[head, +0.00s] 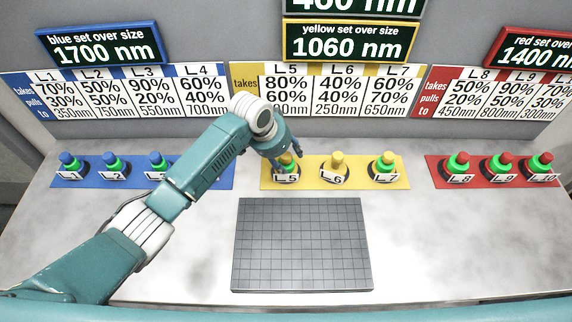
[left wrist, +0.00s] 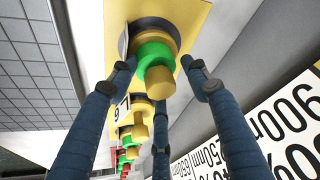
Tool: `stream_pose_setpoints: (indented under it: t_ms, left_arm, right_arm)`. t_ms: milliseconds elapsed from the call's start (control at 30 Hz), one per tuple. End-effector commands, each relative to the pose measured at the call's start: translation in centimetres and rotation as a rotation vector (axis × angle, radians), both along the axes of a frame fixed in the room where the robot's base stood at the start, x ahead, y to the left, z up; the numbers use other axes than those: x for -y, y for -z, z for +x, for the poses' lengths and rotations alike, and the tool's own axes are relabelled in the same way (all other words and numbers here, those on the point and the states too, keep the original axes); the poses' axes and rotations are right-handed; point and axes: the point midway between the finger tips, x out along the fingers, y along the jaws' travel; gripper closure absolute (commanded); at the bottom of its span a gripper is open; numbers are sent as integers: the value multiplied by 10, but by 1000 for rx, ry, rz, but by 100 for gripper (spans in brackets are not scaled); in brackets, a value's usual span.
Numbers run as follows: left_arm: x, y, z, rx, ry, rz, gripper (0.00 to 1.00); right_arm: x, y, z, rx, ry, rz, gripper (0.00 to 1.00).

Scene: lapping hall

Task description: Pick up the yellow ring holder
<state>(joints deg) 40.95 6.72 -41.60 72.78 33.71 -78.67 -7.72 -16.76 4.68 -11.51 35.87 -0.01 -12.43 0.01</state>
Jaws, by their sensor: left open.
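Three yellow ring holders stand upright on a yellow mat (head: 310,183), each on a dark round base with a label. The L5 holder (head: 286,177), with a green ring, is partly hidden by my left gripper (head: 282,158). The L6 holder (head: 337,163) shows no green ring. The L7 holder (head: 387,164) has a green ring. In the left wrist view, the L5 holder's yellow knob (left wrist: 160,79) and green ring sit between the spread fingers of my left gripper (left wrist: 160,72). I cannot tell whether the fingers touch it. My right gripper is not in view.
A dark gridded plate (head: 302,245) lies in front of the yellow mat. Blue holders (head: 113,163) stand on a blue mat at left, partly behind my left arm. Red holders (head: 500,165) stand on a red mat at right. Number cards (head: 340,92) line the back wall.

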Motion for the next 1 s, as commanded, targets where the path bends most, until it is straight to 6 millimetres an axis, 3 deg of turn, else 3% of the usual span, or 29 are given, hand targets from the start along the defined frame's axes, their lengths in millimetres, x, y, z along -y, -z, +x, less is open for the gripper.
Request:
stream_pose_setpoints:
  t_ms: [200, 433, 767, 1000]
  left_arm:
    - [0, 1, 0, 1, 0, 1, 54]
    - [0, 1, 0, 1, 0, 1, 100]
    - [0, -2, 1, 3, 0, -1, 100]
    - [1, -26, 2, 8, -1, -2, 100]
  right_arm:
    - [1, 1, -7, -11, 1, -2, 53]
    - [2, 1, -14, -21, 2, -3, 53]
    - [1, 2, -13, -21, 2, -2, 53]
    - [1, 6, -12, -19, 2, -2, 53]
